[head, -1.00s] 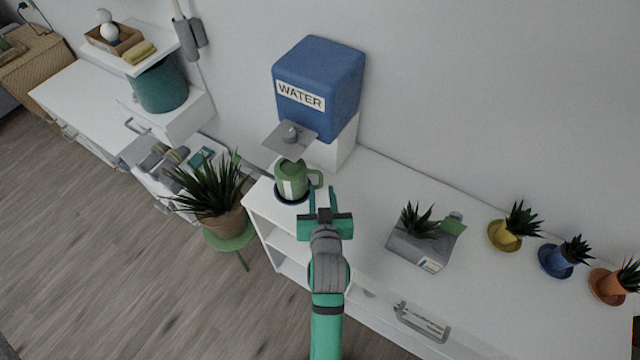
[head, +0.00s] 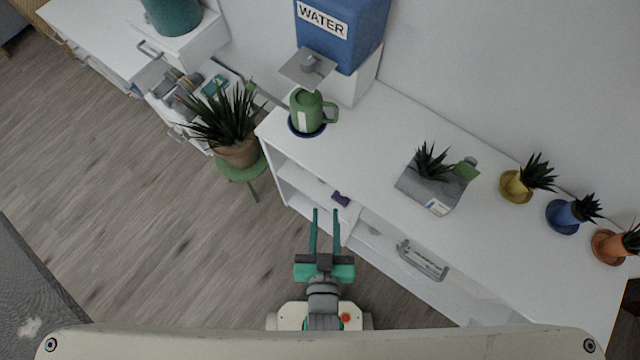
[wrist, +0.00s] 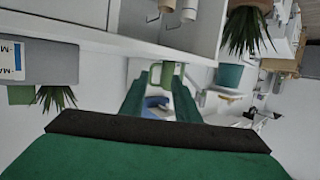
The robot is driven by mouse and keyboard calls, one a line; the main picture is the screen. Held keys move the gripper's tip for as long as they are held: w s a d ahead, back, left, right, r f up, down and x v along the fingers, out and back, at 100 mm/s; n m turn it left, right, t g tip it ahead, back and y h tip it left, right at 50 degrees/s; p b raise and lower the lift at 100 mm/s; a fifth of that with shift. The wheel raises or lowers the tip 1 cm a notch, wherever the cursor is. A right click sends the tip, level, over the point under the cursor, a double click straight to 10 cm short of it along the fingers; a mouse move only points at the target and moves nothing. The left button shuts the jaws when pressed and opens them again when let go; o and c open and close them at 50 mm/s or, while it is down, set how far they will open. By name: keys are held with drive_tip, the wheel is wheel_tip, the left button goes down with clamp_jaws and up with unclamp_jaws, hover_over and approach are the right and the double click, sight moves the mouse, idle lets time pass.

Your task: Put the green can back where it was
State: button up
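The green can (head: 305,112), with a handle on its right side and a pale stripe, stands upright in a dark blue saucer (head: 294,130) on the white shelf desk's left end. It is under the spout plate of the blue water dispenser (head: 345,35). My gripper (head: 326,222) is open and empty, in front of the desk and apart from the can. In the wrist view the fingers (wrist: 160,100) stand apart. A green shape (wrist: 167,75) beyond them looks like the can, but is partly hidden.
A grey planter (head: 430,190) and several small potted plants, in yellow (head: 517,184), blue and orange pots, stand along the desk top. A large potted plant (head: 235,150) on a green stool (head: 245,170) is left of the desk. The desk top between can and planter is clear.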

drive_tip(key=a+v, duration=0.1)
drive_tip(key=v, duration=0.9)
drive_tip(key=shift+r+t+y, duration=0.3)
drive_tip(key=shift+r, duration=0.1)
drive_tip(key=shift+w, duration=0.25)
drive_tip(key=shift+o, duration=0.3)
drive_tip(key=shift+s, duration=0.25)
drive_tip(key=shift+w+d, duration=0.1)
